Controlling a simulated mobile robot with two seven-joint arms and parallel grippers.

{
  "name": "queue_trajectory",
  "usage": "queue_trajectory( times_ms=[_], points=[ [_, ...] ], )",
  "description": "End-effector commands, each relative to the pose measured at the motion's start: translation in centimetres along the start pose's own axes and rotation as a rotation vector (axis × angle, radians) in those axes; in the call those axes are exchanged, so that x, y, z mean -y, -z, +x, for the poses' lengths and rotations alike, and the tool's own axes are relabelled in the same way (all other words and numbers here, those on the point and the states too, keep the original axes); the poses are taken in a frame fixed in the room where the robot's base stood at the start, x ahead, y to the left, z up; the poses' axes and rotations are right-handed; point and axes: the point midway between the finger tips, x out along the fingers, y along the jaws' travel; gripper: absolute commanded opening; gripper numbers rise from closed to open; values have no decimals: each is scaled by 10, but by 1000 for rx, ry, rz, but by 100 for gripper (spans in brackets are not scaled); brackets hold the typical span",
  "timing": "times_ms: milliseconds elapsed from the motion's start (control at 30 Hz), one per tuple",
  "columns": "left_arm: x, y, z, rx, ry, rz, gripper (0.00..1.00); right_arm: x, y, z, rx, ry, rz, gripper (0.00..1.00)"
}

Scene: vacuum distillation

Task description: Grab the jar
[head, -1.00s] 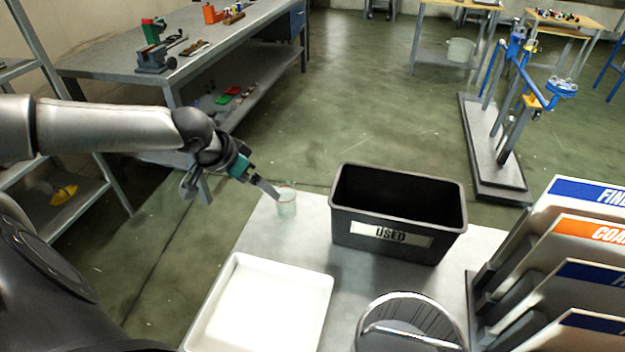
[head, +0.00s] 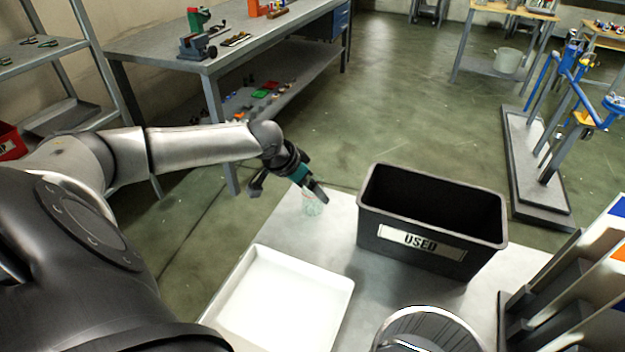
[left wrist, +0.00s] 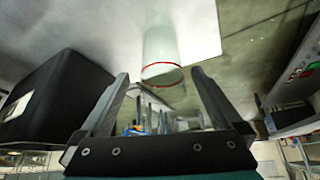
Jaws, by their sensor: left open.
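The jar (head: 313,207) is a small, pale, clear glass vessel standing at the back left of the grey table. In the left wrist view the jar (left wrist: 161,50) shows pale green with a red ring at its rim. My left gripper (head: 319,192) comes in from the left at the jar's upper part and hides some of it. In the left wrist view the fingers (left wrist: 158,75) are spread wide and empty, with the jar's rim seen between and beyond their tips. I cannot tell whether they touch it. My right gripper is not in view.
A black bin (head: 430,222) labelled USED stands right of the jar. A white tray (head: 345,286) lies in front of it. A round metal-rimmed object (head: 428,330) and a rack of panels (head: 575,275) stand at the front right. The table edge is close behind the jar.

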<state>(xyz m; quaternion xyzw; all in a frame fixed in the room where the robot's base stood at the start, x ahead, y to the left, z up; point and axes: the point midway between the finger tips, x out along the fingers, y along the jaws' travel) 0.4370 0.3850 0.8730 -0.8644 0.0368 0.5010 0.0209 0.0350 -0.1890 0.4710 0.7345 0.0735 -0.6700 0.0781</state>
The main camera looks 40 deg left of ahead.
Motion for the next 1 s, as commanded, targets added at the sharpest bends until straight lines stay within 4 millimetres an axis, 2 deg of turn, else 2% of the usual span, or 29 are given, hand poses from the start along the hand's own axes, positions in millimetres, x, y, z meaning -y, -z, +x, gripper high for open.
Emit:
queue_trajectory(
  times_ms=[167,433,767,1000],
  points=[
    [1,1,13,-2,0,-1,100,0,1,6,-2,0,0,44],
    [3,4,48,0,0,-1,100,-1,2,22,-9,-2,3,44],
    [3,4,54,0,1,2,100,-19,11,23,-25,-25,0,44],
    [3,4,54,0,0,2,75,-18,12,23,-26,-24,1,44]
  ],
)
